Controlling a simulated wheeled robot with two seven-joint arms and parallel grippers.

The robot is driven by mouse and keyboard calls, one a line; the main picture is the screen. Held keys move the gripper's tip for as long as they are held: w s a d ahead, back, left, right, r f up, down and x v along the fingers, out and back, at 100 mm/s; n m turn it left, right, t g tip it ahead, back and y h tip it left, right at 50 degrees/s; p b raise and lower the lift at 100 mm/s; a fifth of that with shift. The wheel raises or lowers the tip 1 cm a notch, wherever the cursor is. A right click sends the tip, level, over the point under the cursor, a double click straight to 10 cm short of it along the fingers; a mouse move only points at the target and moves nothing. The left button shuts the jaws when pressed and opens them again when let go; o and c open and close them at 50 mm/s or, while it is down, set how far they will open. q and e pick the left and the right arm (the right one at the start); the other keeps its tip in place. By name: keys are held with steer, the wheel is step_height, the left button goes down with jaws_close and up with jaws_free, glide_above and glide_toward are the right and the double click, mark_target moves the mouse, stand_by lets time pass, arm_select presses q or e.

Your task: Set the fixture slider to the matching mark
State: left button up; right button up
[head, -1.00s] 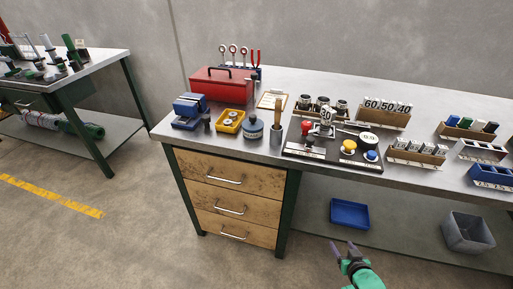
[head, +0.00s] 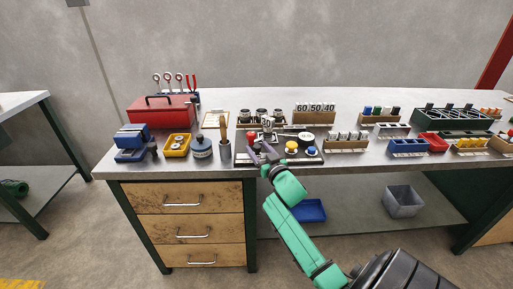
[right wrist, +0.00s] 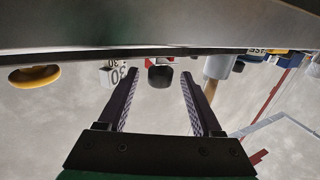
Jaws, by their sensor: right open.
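The fixture (head: 308,158) is a dark panel near the bench's front edge, with a yellow button (head: 292,146), a pale round dial (head: 305,136) and a white number block (head: 267,123). The block (right wrist: 107,74) reads 30 in the right wrist view. My right gripper (head: 262,156) is open and empty at the fixture's front left. In the right wrist view, a black knob (right wrist: 160,75), apparently the slider's, shows between my open fingertips (right wrist: 161,76), beyond them; contact cannot be told. The slider's marks are too small to read. My left gripper is out of view.
A wooden-handled tool in a grey cup (head: 225,150) stands close left of the fixture. Cylinders (head: 261,115) and a 60, 50, 40 rack (head: 315,116) stand behind. The bench's front edge passes under my arm.

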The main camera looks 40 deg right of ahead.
steer(key=shift+w+d, duration=0.2)
steer(key=shift+w, duration=0.5)
steer(key=shift+s, duration=0.1)
jaws_close()
steer(key=shift+f, duration=0.1)
stand_by(0.7)
